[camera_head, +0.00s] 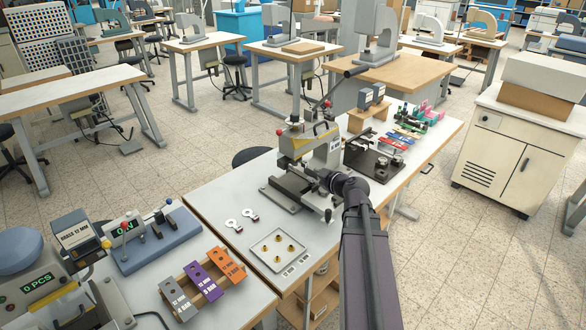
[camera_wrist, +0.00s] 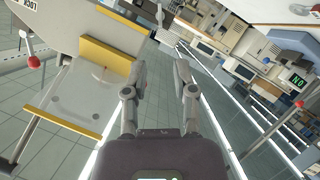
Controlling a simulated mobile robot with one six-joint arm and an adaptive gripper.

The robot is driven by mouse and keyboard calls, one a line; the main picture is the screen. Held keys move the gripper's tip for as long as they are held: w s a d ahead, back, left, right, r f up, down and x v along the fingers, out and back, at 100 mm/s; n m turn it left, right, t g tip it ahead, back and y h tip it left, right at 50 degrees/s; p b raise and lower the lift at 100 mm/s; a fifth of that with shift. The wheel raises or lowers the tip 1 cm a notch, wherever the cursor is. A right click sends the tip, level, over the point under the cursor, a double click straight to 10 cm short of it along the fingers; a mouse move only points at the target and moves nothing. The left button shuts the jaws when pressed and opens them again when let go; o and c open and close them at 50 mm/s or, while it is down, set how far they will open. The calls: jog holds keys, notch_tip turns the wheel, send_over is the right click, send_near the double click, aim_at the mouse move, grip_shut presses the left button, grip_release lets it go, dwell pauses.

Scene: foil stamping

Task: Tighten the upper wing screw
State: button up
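The foil stamping press (camera_head: 308,143), light with a yellow strip and red knobs, stands on the middle table. In the wrist view its pale body (camera_wrist: 85,28), with yellow edges, fills the left side. My gripper (camera_wrist: 160,70) is open, its two fingers apart with nothing between them. In the head view my gripper (camera_head: 328,180) is at the press's front right side, partly hidden by my arm. A small grey part (camera_wrist: 160,14) beyond the fingertips may be a wing screw; I cannot tell for sure. The upper wing screw cannot be made out in the head view.
A tray with brass pieces (camera_head: 261,237) and two small tags lie left of my arm. A dark fixture (camera_head: 374,158) and coloured parts stand right of the press. A red-knobbed lever (camera_wrist: 34,62) is left of my gripper.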

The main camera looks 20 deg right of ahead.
aim_at(293, 167)
jog(key=shift+w, duration=0.15)
jog(key=b+x, duration=0.4)
jog(key=x, duration=0.9)
jog(key=shift+w+a+f+b, duration=0.1)
jog(key=shift+w+f+b, duration=0.05)
jog(key=shift+w+b, duration=0.15)
grip_shut()
